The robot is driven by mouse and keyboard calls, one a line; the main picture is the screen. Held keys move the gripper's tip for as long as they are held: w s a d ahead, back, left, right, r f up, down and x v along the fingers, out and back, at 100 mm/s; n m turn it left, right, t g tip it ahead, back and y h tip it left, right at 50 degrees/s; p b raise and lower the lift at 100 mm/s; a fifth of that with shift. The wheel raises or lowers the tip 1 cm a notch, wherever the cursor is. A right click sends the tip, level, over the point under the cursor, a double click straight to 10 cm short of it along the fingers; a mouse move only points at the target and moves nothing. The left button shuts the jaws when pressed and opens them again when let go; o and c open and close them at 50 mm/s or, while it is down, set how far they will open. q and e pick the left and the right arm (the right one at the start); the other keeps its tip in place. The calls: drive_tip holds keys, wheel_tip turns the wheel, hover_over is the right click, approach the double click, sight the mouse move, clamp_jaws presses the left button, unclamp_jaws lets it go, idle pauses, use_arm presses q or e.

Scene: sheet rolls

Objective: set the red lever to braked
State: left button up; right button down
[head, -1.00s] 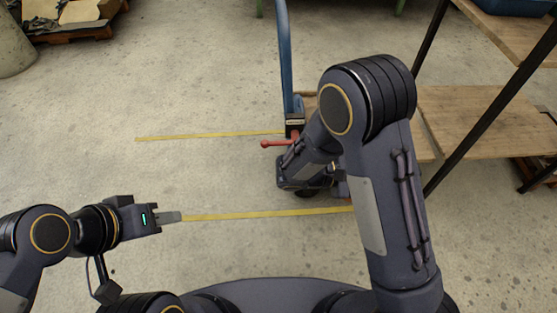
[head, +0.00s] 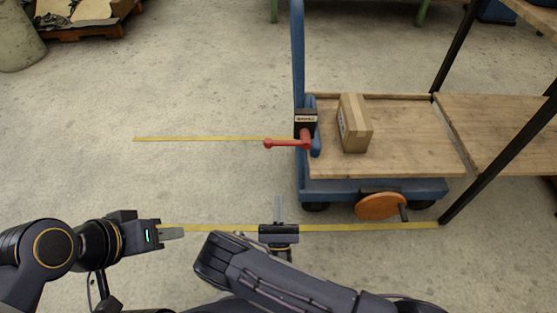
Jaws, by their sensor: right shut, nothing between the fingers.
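The red lever (head: 288,142) sticks out to the left from a black box with a label (head: 306,122) at the left end of a blue cart (head: 420,188). Its round knob is at the left tip. My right gripper (head: 279,200) is shut and empty, in front of the lever, pointing away from me with a clear gap to it. My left gripper (head: 180,233) is at the lower left, far from the cart, pointing right. Its fingers look together with nothing between them.
A cardboard box (head: 354,124) sits on the cart's wooden deck. An orange wheel with a handle (head: 380,206) is on the cart's front side. A wooden shelf rack (head: 490,125) stands close on the right. Yellow tape lines (head: 200,138) mark the floor. The floor to the left is clear.

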drive_tip(key=shift+w, duration=0.1)
drive_tip(key=s+r+b+x, duration=0.1)
drive_tip(key=r+b+x, duration=0.1)
drive_tip(key=x, duration=1)
drive_tip(key=shift+r+b, duration=0.4)
drive_tip(key=shift+b, duration=0.1)
